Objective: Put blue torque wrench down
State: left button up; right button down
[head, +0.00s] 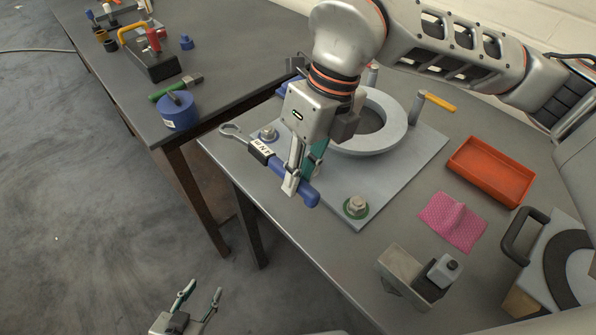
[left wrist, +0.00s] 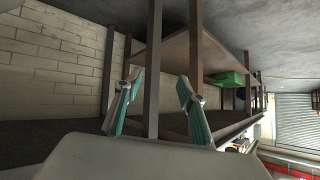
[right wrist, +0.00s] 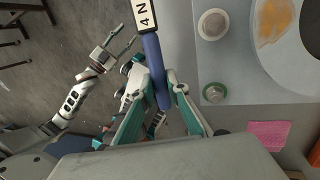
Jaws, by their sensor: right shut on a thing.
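The blue torque wrench (head: 309,198) has a metal ring head, a white label and a blue handle. My right gripper (head: 293,184) is shut on its handle, near the front-left edge of the grey base plate (head: 400,165). The wrench appears held above the plate and table edge; the exact gap is unclear. In the right wrist view, the blue handle (right wrist: 153,62) lies between the fingers and the label is at the top. My left gripper (head: 198,304) is open and empty, low over the floor. Its spread fingers also show in the left wrist view (left wrist: 160,95).
On the plate are a grey ring (head: 395,135) and bolts, one with a green washer (head: 356,207). An orange tray (head: 492,170), pink cloth (head: 453,222) and metal block (head: 405,268) lie to the right. A second table (head: 225,75) holds tools and a blue cylinder (head: 178,112).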

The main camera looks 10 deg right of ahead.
jog(key=shift+d+f, duration=0.1)
jog(key=shift+f, duration=0.4)
jog(key=shift+f+b, duration=0.6)
jog(key=shift+f, duration=0.2)
jog(key=shift+f+b, duration=0.5)
jog(key=shift+f, duration=0.8)
pick_arm(q)
jog(key=shift+w+a+f, duration=0.2)
jog(key=shift+f, duration=0.2)
jog(key=shift+w+a+f, duration=0.2)
jog(key=shift+f, duration=0.2)
pick_arm(e)
jog(key=shift+f, duration=0.6)
pick_arm(q)
jog(key=shift+s, duration=0.1)
pick_arm(e)
jog(key=c, duration=2.3)
grip_release()
pick_arm(q)
jog(key=shift+d, duration=0.1)
pick_arm(e)
jog(key=o, duration=0.6)
